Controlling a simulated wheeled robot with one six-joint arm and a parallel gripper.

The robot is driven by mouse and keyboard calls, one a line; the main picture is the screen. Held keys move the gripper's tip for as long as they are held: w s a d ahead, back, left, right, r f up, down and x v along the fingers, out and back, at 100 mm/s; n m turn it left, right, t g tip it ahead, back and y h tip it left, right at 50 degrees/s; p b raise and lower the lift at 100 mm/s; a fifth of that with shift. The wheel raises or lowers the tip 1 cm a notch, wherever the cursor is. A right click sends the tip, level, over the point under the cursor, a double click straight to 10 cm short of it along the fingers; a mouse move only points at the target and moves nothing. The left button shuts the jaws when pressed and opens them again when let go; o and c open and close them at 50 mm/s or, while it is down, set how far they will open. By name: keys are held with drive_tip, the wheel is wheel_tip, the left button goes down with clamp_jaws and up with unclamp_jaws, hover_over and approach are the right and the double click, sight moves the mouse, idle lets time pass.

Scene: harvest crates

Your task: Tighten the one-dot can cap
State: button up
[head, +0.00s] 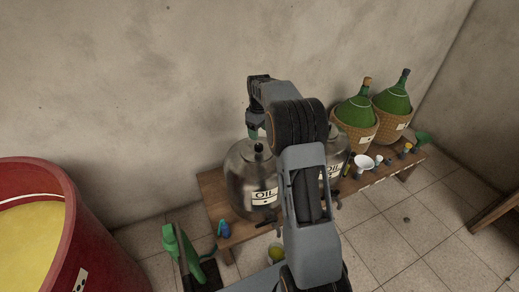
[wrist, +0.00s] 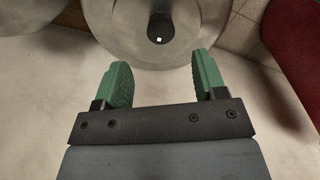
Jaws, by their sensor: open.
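A metal oil can (head: 246,186) stands on the wooden bench, with a label reading OIL and a dark cap (head: 258,148) on top. In the wrist view the dark cap (wrist: 161,25) shows one small white mark, on the round grey can top (wrist: 112,22). My gripper (wrist: 161,64) has green fingers spread apart with nothing between them. The cap lies beyond the fingertips, roughly in line with the gap. In the head view my gripper (head: 254,133) is just above the can, close to the cap. Whether it touches cannot be told.
A second oil can (head: 337,158) stands to the right, partly hidden by my arm. A red vat (head: 72,215) is at the left. The wall is close behind.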

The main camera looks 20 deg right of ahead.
sight(259, 145)
wheel_tip(259, 145, down, 9)
drive_tip(key=shift+b, duration=0.8)
drive_tip(key=c, duration=0.9)
